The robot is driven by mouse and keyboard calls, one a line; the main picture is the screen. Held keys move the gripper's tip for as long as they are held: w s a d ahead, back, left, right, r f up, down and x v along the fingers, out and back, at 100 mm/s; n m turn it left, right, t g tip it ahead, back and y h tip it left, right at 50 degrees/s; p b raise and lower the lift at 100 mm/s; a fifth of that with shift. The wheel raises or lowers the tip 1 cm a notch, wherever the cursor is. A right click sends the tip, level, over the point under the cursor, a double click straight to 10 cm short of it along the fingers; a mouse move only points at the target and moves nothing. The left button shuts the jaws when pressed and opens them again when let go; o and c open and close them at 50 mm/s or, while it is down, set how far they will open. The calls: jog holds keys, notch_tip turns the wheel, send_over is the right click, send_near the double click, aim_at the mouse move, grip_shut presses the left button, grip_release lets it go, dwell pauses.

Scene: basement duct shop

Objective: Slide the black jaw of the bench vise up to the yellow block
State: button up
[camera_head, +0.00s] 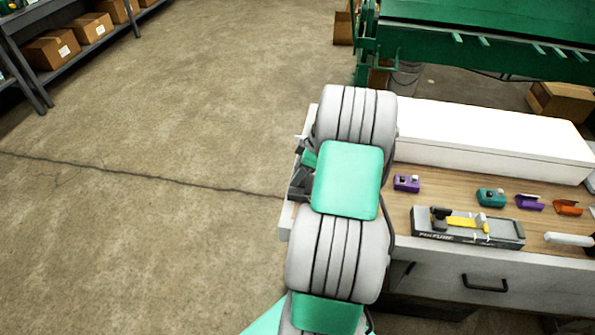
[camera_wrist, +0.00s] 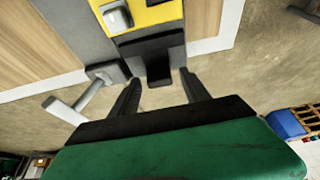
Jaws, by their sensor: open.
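The bench vise (camera_head: 470,238) is a grey fixture on the wooden bench top near its front edge. Its black jaw (camera_head: 438,216) stands at the left end, with the yellow block (camera_head: 467,222) to its right. In the wrist view the black jaw (camera_wrist: 150,47) is just below the yellow block (camera_wrist: 155,14), with a narrow dark strip between them. My gripper (camera_wrist: 160,78) is open. Its two dark fingers point at the jaw, one on each side of a black tab that sticks out from it. I cannot tell whether they touch it. My arm hides most of the gripper in the head view.
Purple (camera_head: 407,183) and teal (camera_head: 490,197) parts lie behind the vise. A long white box (camera_head: 490,137) stands at the back of the bench. A grey lever with a pale bar (camera_wrist: 65,112) is left of the jaw. The floor at left is clear.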

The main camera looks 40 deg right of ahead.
jog(key=shift+w+a+f, duration=0.1)
jog(key=shift+f, duration=0.25)
jog(key=shift+c, duration=0.3)
grip_shut()
dwell(0.9)
